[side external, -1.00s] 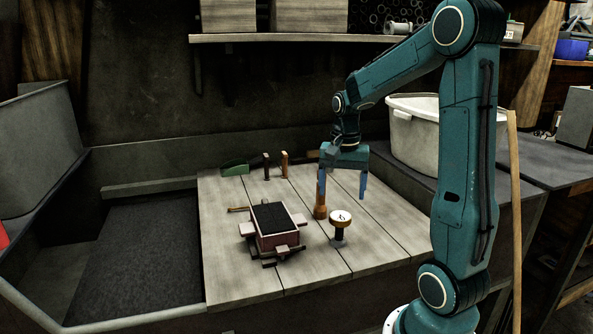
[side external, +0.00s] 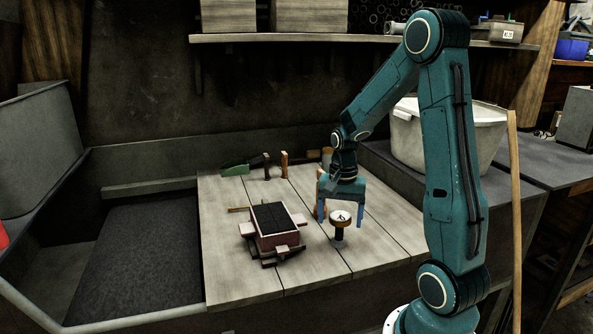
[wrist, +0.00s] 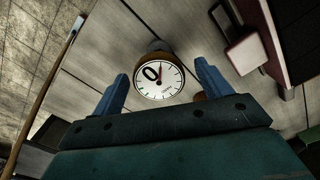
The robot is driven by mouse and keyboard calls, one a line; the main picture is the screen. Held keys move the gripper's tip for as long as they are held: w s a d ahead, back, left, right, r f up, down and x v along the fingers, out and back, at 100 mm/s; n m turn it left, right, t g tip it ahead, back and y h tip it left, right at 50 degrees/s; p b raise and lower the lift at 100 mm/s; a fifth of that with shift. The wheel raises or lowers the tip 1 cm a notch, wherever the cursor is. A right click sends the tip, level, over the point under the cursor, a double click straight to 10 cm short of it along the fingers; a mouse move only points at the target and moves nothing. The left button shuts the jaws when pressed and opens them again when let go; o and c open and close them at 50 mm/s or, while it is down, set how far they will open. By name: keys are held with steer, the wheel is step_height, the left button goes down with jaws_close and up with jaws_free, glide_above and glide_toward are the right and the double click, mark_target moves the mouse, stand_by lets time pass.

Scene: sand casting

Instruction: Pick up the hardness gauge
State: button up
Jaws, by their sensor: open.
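The hardness gauge (side external: 340,219) stands upright on the wooden bench top, with a round white dial in a brass-coloured rim on a dark stem. In the wrist view its dial (wrist: 159,78) faces the camera, with a red needle. My gripper (side external: 340,222) is open and empty. Its two blue fingers point down on either side of the gauge's head in the side view. In the wrist view the gripper (wrist: 162,84) has its fingertips left and right of the dial, with gaps on both sides. I cannot tell whether the fingertips are at the dial's depth.
A reddish moulding box (side external: 275,241) with dark sand sits left of the gauge. An orange-brown tool stands behind the gripper, partly hidden. Several hand tools (side external: 266,166) stand along the back of the bench (side external: 229,275). A white tub (side external: 405,126) is at the back right.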

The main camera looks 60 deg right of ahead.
mark_target(340, 229)
steer(key=shift+f, duration=2.15)
steer(key=c, duration=1.3)
